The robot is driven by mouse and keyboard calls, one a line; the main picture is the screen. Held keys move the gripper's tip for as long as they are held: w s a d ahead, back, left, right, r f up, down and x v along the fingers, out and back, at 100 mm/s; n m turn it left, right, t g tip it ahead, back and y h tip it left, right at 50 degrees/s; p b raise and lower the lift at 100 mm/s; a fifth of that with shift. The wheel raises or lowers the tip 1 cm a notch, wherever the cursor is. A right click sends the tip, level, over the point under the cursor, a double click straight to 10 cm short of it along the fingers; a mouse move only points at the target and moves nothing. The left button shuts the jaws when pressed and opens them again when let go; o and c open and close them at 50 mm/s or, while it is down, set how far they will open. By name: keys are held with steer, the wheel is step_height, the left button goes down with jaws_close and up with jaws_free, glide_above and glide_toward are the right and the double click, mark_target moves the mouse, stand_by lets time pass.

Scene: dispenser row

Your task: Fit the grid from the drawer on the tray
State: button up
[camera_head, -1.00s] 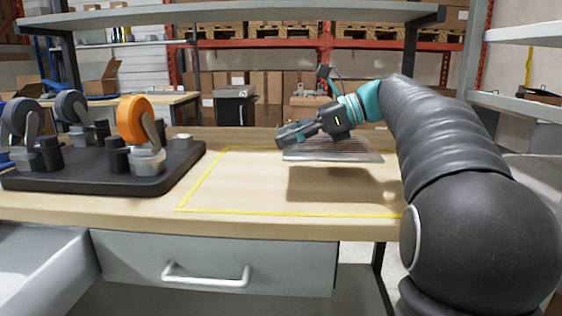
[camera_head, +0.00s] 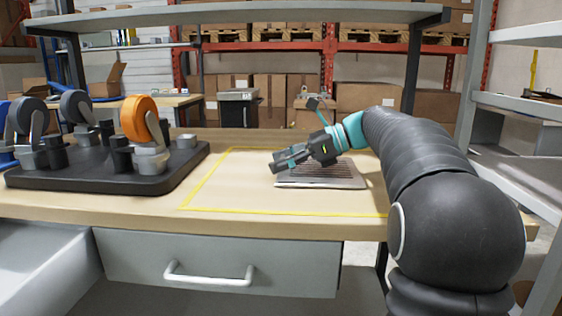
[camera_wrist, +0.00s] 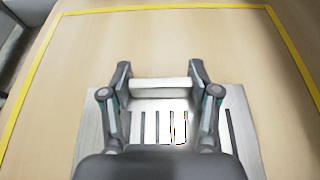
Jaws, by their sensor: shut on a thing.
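The grid (camera_head: 345,182), a grey slotted metal plate with a pale crossbar, is at the table's yellow-outlined area. It lies flat on or very close to the wood; a gap cannot be made out. In the wrist view the grid (camera_wrist: 245,140) shows dark slots below the crossbar. My gripper (camera_head: 280,161) is over it, with its fingers (camera_wrist: 158,78) shut at the ends of the crossbar. The drawer (camera_head: 130,258) under the tabletop looks closed. I cannot single out a tray for certain.
A dark base (camera_head: 105,182) with several wheel-topped units, one orange (camera_head: 138,118), stands left of the outline. The yellow-outlined wood (camera_head: 235,190) left of the grid is bare. A shelf (camera_head: 240,16) crosses above the table's back. Grey shelving (camera_head: 515,145) stands at the right.

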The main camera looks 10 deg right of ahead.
steer(key=o, duration=1.3)
steer(key=shift+f, duration=0.1)
steer(key=shift+o, duration=0.2)
steer(key=shift+d+r, duration=0.2)
step_height(320, 180, up, 4)
steer(key=p, duration=0.1)
glide_above(331, 170)
steer(key=shift+w+r, duration=0.15)
steer(key=shift+r, duration=0.05)
